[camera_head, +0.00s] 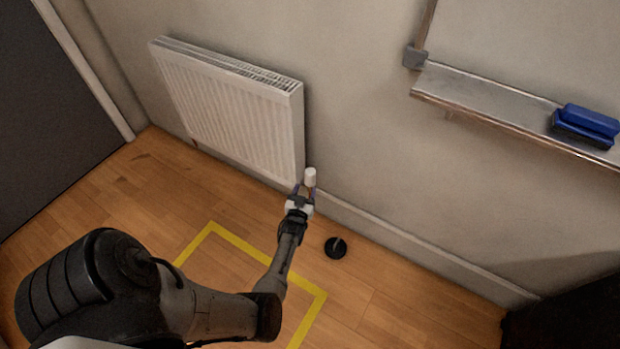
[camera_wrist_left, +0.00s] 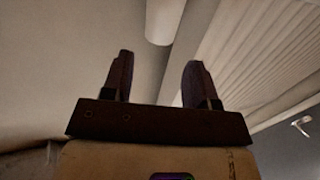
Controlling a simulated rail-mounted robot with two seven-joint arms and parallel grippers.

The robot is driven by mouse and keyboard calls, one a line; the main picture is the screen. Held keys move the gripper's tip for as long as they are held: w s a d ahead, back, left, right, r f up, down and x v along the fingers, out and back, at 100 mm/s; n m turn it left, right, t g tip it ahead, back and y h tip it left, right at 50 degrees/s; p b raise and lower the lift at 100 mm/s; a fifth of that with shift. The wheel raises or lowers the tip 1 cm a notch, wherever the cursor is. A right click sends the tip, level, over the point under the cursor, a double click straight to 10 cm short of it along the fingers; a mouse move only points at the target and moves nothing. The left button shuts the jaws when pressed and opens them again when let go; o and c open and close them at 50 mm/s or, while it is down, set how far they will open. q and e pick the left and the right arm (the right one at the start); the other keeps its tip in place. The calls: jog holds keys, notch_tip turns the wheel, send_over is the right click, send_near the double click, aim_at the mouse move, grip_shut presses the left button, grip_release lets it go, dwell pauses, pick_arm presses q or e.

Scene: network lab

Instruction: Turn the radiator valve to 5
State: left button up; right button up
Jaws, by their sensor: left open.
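The white radiator (camera_head: 235,110) hangs low on the wall. Its white valve knob (camera_head: 310,177) sits at the radiator's lower right corner. My left gripper (camera_head: 303,190) is just below and in front of the knob in the head view. In the left wrist view the white knob (camera_wrist_left: 163,22) shows at the top, beyond the fingertips and between their lines. My left gripper (camera_wrist_left: 158,75) is open, with nothing between its fingers. The ribbed radiator (camera_wrist_left: 245,55) fills the right of that view. No number on the knob can be read. My right gripper is not in view.
A black round door stop (camera_head: 336,248) is on the wooden floor right of my left gripper. Yellow tape (camera_head: 240,241) marks the floor. A whiteboard tray (camera_head: 480,101) with a blue eraser (camera_head: 587,123) is on the wall at upper right. A dark door (camera_head: 45,110) stands at left.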

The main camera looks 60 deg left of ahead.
aim_at(309, 177)
pick_arm(q)
jog(key=b+x, duration=0.3)
jog(key=x, duration=0.3)
jog(key=shift+w+a+f, duration=0.15)
jog(key=shift+f, duration=0.05)
jog(key=shift+w+a+r+b, duration=0.1)
jog(key=shift+w+a+b, duration=0.25)
jog(key=shift+w+a, duration=0.2)
jog(key=shift+s, duration=0.1)
jog(key=shift+c, duration=0.3)
